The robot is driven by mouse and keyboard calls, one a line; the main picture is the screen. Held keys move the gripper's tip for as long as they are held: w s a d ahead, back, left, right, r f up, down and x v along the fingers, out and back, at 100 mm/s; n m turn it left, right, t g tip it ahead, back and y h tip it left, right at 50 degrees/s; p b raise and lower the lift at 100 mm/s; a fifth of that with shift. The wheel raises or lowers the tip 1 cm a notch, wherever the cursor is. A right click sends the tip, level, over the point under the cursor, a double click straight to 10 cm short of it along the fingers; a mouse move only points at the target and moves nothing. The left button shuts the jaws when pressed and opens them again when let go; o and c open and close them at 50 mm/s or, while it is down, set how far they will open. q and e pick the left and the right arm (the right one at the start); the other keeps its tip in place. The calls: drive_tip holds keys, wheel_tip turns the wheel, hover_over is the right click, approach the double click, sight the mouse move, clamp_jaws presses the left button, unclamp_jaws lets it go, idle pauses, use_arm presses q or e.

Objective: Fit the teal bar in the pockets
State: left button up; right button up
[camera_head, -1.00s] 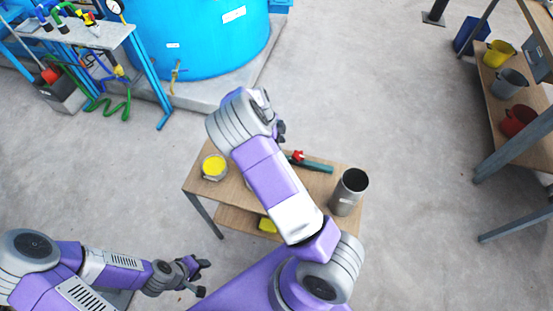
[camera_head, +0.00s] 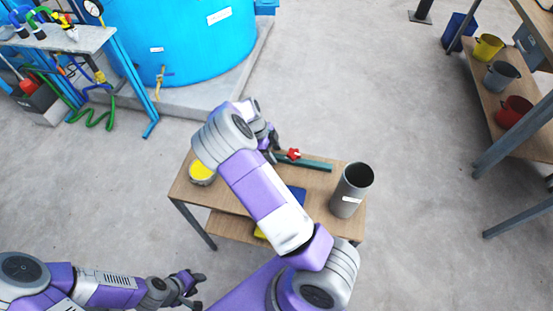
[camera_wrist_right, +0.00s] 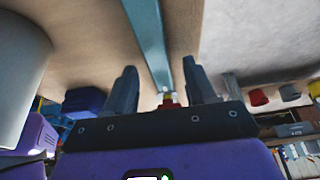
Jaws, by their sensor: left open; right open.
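The teal bar (camera_head: 310,163) lies on the wooden table with a red part (camera_head: 292,154) near its left end. In the right wrist view the teal bar (camera_wrist_right: 150,40) runs from the top edge down between the fingers, with the red part (camera_wrist_right: 167,98) near its lower end. My right gripper (camera_head: 272,150) is at the bar's left end; in its wrist view the right gripper (camera_wrist_right: 160,85) is open with a finger on either side. Whether the fingers touch the bar I cannot tell. My left gripper (camera_head: 198,284) is open and empty, low at the left, away from the table. I cannot make out the pockets.
The wooden table (camera_head: 185,186) also carries a yellow-topped tin (camera_head: 202,170), a grey metal cylinder (camera_head: 351,192) and a blue item (camera_head: 296,196) partly behind my right arm. A blue tank (camera_head: 190,40) stands behind. A shelf with buckets (camera_head: 487,46) is at right.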

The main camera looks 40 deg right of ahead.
drive_tip(key=shift+s+d+f, duration=0.15)
drive_tip(key=shift+s+f, duration=0.05)
drive_tip(key=shift+f, duration=0.35)
clamp_jaws()
drive_tip(key=shift+r, duration=0.2)
wheel_tip(320, 180, up, 10)
drive_tip(key=p, duration=0.2)
drive_tip(key=shift+p, duration=0.4)
drive_tip(key=shift+w+f, duration=0.1)
drive_tip(key=shift+w, duration=0.05)
